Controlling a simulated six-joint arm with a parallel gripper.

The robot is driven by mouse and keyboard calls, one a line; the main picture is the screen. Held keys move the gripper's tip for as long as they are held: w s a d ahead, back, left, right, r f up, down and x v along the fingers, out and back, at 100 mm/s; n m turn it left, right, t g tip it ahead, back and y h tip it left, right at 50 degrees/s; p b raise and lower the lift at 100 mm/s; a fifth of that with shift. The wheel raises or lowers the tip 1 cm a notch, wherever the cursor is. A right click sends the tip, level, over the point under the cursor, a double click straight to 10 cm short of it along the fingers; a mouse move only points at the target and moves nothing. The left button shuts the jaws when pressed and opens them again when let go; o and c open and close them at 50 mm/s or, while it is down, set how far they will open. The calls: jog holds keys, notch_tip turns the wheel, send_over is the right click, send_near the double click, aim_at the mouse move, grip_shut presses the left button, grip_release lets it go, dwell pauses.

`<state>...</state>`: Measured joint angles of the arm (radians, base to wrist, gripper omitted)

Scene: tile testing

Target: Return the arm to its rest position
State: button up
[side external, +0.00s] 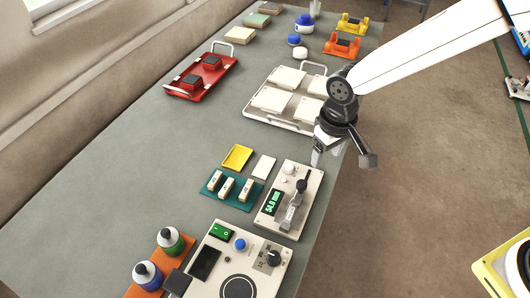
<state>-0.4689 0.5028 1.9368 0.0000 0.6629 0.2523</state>
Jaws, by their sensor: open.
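My gripper (342,159) hangs at the end of my white arm, which reaches in from the upper right. Its two fingers are spread wide apart, with nothing between them. It is over the right edge of the grey table (140,187). The white tray (256,114) with several pale tiles (271,99) is just behind and left of it. The beige meter (270,231) with a green display and a lever is in front of it, below in the picture. The gripper appears clear of both, though its exact height is hard to tell.
A red tray (214,90) with dark blocks is at the far left. A teal rack (213,202), a larger control box (222,251) and two bottles (170,240) are near the front. Orange (342,44) and yellow (352,23) holders stand behind. Open floor (420,220) lies right of the table.

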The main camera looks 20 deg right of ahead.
jog(key=s+d+r+m+t, duration=0.1)
jog(key=s+d, duration=0.4)
jog(key=d, duration=0.4)
jog(key=s+d+r+m+t, duration=0.1)
jog(key=s+d, duration=0.4)
jog(key=d, duration=0.5)
jog(key=shift+d+r, duration=0.2)
jog(key=shift+r, duration=0.3)
dwell(0.4)
